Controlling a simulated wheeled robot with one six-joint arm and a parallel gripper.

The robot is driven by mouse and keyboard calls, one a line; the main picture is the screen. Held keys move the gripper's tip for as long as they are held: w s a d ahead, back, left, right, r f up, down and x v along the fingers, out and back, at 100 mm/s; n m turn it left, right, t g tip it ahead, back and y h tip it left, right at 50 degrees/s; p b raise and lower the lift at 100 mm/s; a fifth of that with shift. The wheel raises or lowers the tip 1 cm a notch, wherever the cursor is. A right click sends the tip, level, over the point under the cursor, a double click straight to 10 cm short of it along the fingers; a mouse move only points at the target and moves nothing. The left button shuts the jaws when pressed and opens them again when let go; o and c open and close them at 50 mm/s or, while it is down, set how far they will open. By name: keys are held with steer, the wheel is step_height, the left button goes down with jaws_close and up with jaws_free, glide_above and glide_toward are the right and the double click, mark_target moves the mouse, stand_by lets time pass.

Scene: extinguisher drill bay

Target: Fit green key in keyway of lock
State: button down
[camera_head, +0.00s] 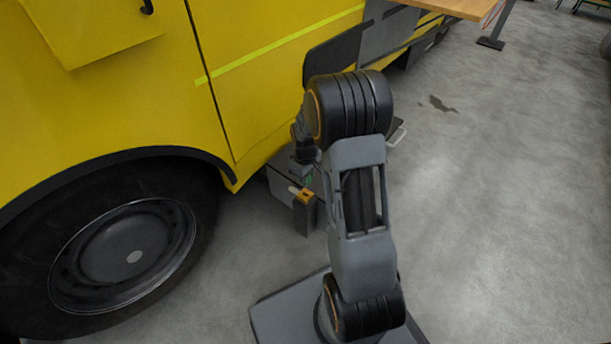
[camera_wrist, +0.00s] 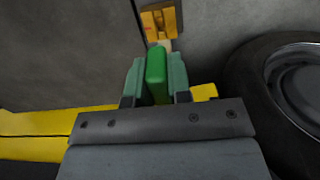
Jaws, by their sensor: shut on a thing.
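The green key (camera_wrist: 156,74) is upright between the two green-grey fingers of my gripper (camera_wrist: 157,82) in the wrist view, and the gripper is shut on it. A pale piece shows past the key's far end, close to the brass-yellow lock (camera_wrist: 158,20). I cannot tell whether the key's tip touches the lock or is in the keyway, as the keyway is not clearly seen. In the head view the lock (camera_head: 303,195) is on a grey box beside the truck, with a bit of the green key (camera_head: 309,181) just behind it. My arm hides part of this area.
The yellow truck (camera_head: 130,75) and its big black wheel (camera_head: 135,255) stand close on the left. The grey box (camera_head: 306,217) is low by the truck's side. A wooden tabletop (camera_head: 455,8) is at the top. Concrete floor (camera_head: 500,180) is clear on the right.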

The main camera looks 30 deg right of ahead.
steer(key=shift+f+b, duration=0.8)
steer(key=shift+f, duration=0.5)
steer(key=shift+s+f+b, duration=0.1)
steer(key=shift+f+b, duration=0.75)
steer(key=shift+f, duration=1.15)
stand_by(0.7)
steer(key=c, duration=1)
jaws_free()
steer(key=shift+r, duration=0.15)
step_height(320, 180, up, 14)
steer(key=p, duration=0.6)
steer(key=shift+s+a+r+m+t+p, duration=0.7)
steer(key=shift+s+a+r+p, duration=1.45)
steer(key=shift+r+p, duration=4.4)
steer(key=shift+s+a+r+m+t+p, duration=0.75)
steer(key=shift+s+r+p, duration=3)
steer(key=shift+r, duration=5.05)
steer(key=shift+s+a+r+m+t+p, duration=0.35)
steer(key=shift+s+a+r+m+p, duration=1.15)
steer(key=shift+r+p, duration=5.3)
